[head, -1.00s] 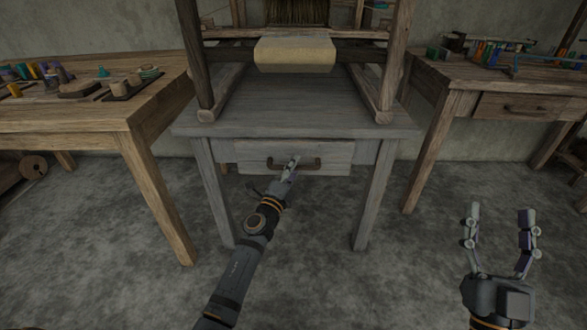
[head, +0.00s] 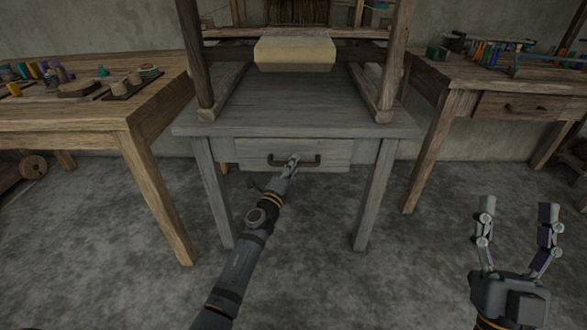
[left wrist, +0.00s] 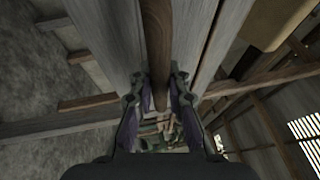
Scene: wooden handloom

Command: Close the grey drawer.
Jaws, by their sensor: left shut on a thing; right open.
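The grey drawer (head: 245,154) is in the front of the grey table (head: 330,131), under its top. It has a dark curved handle (head: 311,161). Its front looks close to flush with the table frame; I cannot tell the exact gap. My left gripper (head: 291,160) is shut on the handle near its middle. In the left wrist view, the brown handle bar (left wrist: 157,40) runs between the two fingers, beside the grey drawer front (left wrist: 105,35). My right gripper (head: 516,208) is open and empty, low at the right, away from the drawer.
A wooden loom with a cloth roll (head: 295,53) stands on the grey table. A wooden bench (head: 60,120) with spools is at the left. Another bench (head: 455,85) with a closed-looking drawer (head: 530,107) is at the right. The floor in front is clear.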

